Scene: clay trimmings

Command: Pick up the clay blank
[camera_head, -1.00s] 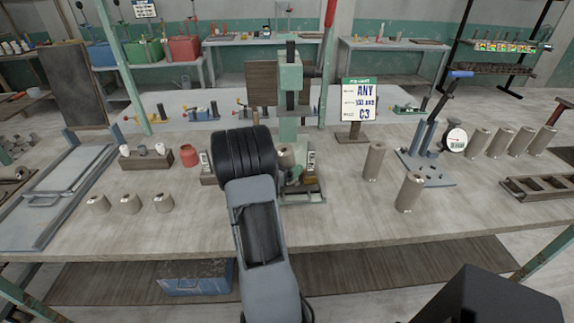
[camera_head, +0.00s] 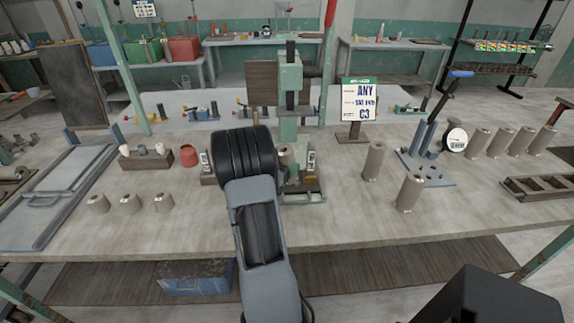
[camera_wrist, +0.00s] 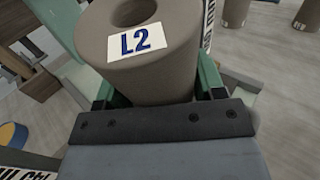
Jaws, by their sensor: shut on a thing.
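A brown-grey clay blank (camera_wrist: 150,75), a cylinder with a hole in its top and a label reading "L2", fills the upper middle of the wrist view. My gripper (camera_wrist: 157,88) is shut on it, with a green finger on either side. In the head view my arm hides the gripper and most of this blank; a small part of what looks like it (camera_head: 285,156) shows beside the green press (camera_head: 290,95). I cannot tell whether its base touches anything.
Two tall cylinders (camera_head: 410,192) stand right of the press, and several more (camera_head: 479,141) stand far right. Short pieces (camera_head: 130,204) stand at left. A lever tool (camera_head: 428,165) and sign (camera_head: 358,98) are nearby. The front of the bench (camera_head: 340,225) is clear.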

